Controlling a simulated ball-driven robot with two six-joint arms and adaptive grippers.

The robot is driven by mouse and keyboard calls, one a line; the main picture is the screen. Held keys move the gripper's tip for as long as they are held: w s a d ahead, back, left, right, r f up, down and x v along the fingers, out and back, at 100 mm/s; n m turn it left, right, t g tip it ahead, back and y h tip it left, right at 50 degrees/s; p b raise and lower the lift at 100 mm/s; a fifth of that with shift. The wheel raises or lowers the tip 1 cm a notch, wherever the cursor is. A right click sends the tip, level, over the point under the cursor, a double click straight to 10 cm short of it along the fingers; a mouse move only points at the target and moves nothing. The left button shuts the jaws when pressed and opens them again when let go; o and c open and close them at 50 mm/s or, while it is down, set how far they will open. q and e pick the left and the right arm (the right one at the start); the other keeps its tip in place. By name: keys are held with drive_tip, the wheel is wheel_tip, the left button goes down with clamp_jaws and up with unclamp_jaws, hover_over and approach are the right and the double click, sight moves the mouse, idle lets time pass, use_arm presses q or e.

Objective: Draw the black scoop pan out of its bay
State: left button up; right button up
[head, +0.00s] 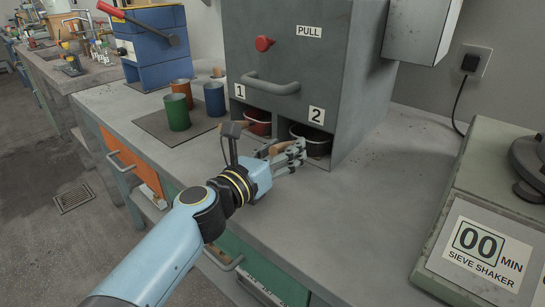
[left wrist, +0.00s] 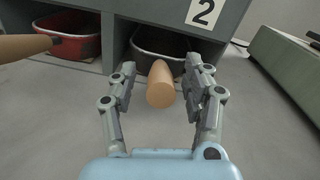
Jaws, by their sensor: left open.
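The black scoop pan (head: 312,140) sits in the bay marked 2, low in the grey cabinet (head: 330,50). Its wooden handle (left wrist: 160,84) sticks out toward me in the left wrist view, where the dark pan (left wrist: 158,50) shows behind it. My left gripper (head: 291,153) is open in front of that bay. In the left wrist view its two fingers (left wrist: 160,88) stand on either side of the handle, with gaps visible. A red pan (head: 257,122) sits in the bay marked 1. My right gripper is not in view.
The sieve shaker (head: 490,200) stands at the right.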

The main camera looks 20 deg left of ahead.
use_arm(q)
drive_tip(key=shift+w, duration=0.2)
clamp_jaws()
idle(0.3)
